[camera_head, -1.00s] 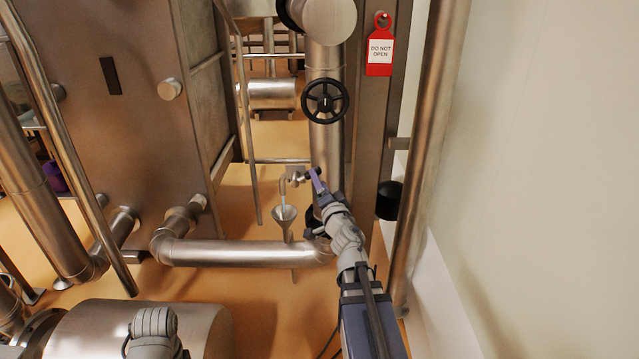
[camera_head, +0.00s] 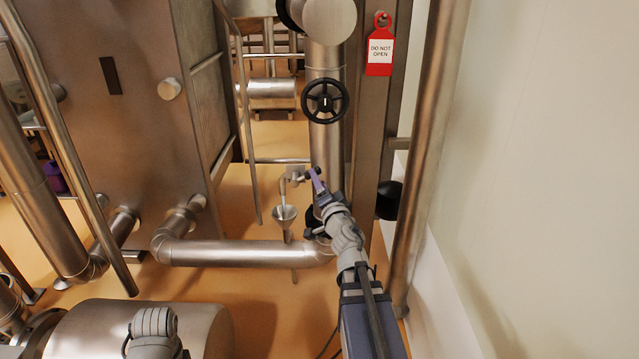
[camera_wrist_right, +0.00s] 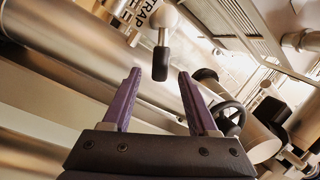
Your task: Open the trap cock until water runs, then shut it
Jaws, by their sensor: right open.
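The trap cock (camera_head: 295,176) is a small metal valve on the pipework, left of my right gripper in the head view. Its bent spout points down over a metal funnel (camera_head: 284,213). I cannot tell whether water is running. My right gripper (camera_head: 316,174) has purple fingers and is at the cock. In the wrist view its fingers (camera_wrist_right: 160,84) are apart, with the black-gripped lever (camera_wrist_right: 161,64) between and just beyond their tips. The fingers do not visibly clamp it. Lettering reading "TRAP" shows behind the lever. My left gripper is not in view.
A black handwheel (camera_head: 325,101) sits on the vertical pipe above the cock. A red "DO NOT OPEN" tag (camera_head: 379,52) hangs higher up to the right. A horizontal pipe (camera_head: 240,253) runs below the funnel. A tall pipe (camera_head: 431,150) and wall bound the right side.

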